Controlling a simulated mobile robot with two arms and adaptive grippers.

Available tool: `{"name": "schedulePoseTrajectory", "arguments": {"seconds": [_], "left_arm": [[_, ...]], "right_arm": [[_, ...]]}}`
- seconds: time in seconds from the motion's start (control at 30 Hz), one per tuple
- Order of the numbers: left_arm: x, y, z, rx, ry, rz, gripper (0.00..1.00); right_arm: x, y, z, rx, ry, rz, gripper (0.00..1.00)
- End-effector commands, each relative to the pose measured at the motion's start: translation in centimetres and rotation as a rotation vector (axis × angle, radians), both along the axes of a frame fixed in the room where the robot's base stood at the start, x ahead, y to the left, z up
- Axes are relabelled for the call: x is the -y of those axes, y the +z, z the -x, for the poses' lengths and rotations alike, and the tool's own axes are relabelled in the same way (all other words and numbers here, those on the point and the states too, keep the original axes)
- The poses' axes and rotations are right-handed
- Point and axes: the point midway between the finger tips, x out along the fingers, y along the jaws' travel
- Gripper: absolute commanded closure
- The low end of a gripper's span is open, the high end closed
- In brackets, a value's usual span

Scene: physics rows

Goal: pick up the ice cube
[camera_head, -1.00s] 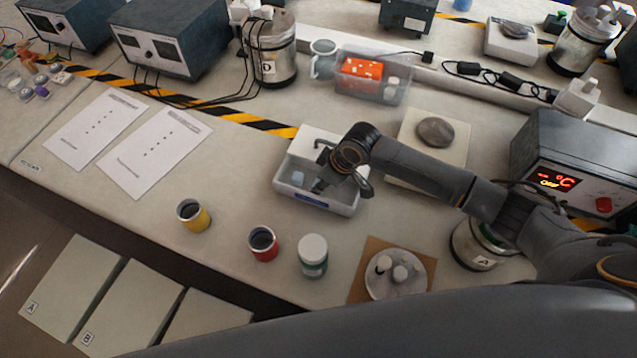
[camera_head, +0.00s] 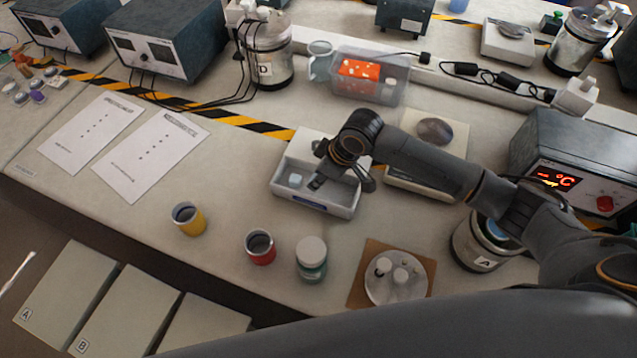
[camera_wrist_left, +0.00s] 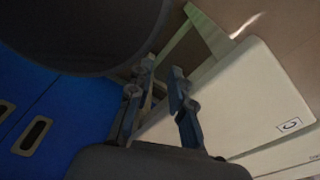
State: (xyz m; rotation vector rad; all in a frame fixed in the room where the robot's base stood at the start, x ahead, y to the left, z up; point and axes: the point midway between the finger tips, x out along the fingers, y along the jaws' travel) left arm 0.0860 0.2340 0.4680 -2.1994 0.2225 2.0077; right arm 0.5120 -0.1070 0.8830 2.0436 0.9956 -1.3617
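A small pale block that looks like the ice cube (camera_head: 296,180) lies in the left part of a white tray (camera_head: 325,207) on the bench in the head view. My right gripper (camera_head: 341,184) is over the tray, just right of the cube and apart from it. Its fingers look spread, with nothing visible between them, though the wrist hides part of it. My left gripper (camera_wrist_left: 161,70) shows only in the left wrist view; its two fingers are apart and empty, away from the tray.
A yellow cup (camera_head: 189,219), a red cup (camera_head: 261,247) and a green, white-lidded jar (camera_head: 311,260) stand in front of the tray. A clear bin (camera_head: 395,93) stands behind. Papers (camera_head: 150,155) lie left.

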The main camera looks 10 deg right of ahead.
Motion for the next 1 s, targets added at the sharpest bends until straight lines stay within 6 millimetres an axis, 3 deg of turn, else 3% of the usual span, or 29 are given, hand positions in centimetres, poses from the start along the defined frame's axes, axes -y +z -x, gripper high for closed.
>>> {"name": "schedulePoseTrajectory", "arguments": {"seconds": [0.27,0.4,0.6,0.8,1.0], "left_arm": [[0.0,-0.8,-0.2,0.003,0.0,0.001,0.79],[0.0,-1.4,-0.2,0.003,0.0,0.001,0.79],[0.0,-1.8,-0.2,0.003,0.0,0.0,0.79],[0.0,-1.9,-0.2,0.002,0.0,-0.001,0.79],[-0.1,-1.9,-0.1,0.002,0.0,-0.001,0.79]], "right_arm": [[-0.2,5.5,5.0,0.003,0.006,0.001,0.91],[-0.4,6.7,8.6,-0.001,0.005,0.002,0.91],[-0.6,8.3,11.9,-0.002,0.004,0.001,0.91],[-0.6,9.0,13.4,-0.003,0.001,0.0,0.91],[-0.6,9.1,13.5,-0.003,0.001,0.001,0.91]]}}
